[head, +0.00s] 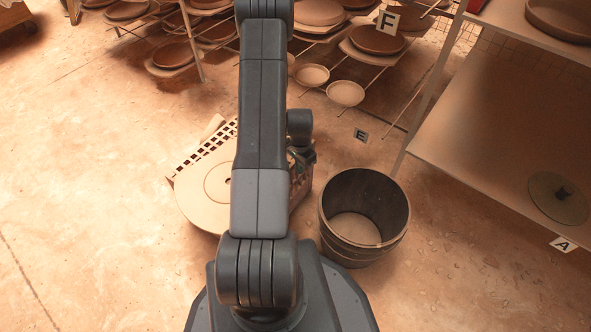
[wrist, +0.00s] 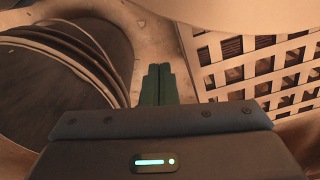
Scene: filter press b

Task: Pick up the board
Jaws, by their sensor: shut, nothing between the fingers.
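A pale flat piece with a rounded edge, a ring mark and a small dark centre (head: 205,207) lies low beside my arm in the head view; I cannot tell for certain whether it is the board. My arm covers its right part. A panel with rows of square holes (head: 205,147) stands along its far side; a similar panel (wrist: 262,62) fills the right of the wrist view. My gripper (wrist: 158,72) is shut and empty, pointing down between that panel and a dark round ridged thing (wrist: 62,72). A pale curved edge (wrist: 235,12) crosses the top of the wrist view.
A dark open bucket (head: 364,215) stands right of my arm. Racks with round dishes (head: 375,40) stand at the back. A shelf unit (head: 500,125) stands at the right, with a round disc (head: 558,198) on it. The floor at left is clear.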

